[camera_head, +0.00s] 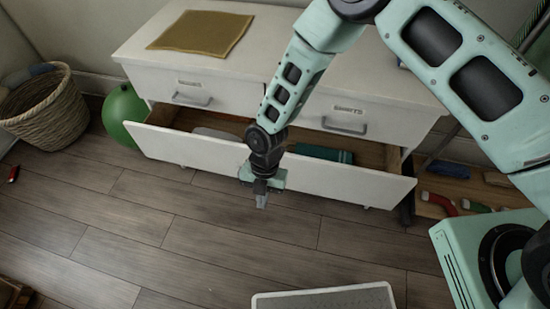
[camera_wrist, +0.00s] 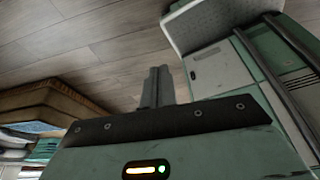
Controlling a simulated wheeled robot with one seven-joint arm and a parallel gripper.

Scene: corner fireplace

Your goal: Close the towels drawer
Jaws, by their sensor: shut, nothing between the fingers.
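The wide lower drawer (camera_head: 330,181) of the white cabinet is pulled out. A folded teal towel (camera_head: 322,154) lies inside it, and a pale folded item (camera_head: 215,134) lies further left. No label shows on this drawer's front from here. My gripper (camera_head: 262,200) points down in front of the drawer front, near its middle; I cannot tell if it touches the front. In the wrist view my gripper's fingers (camera_wrist: 157,86) are together with nothing between them. My forearm hides part of the drawer and its contents.
Two upper drawers (camera_head: 190,90) with handles are shut. A yellow-brown cloth (camera_head: 203,32) lies on the cabinet top. A green ball (camera_head: 122,112) and a wicker basket (camera_head: 47,112) stand at left. Small objects (camera_head: 440,204) lie at right. The wooden floor (camera_head: 240,235) in front is mostly clear.

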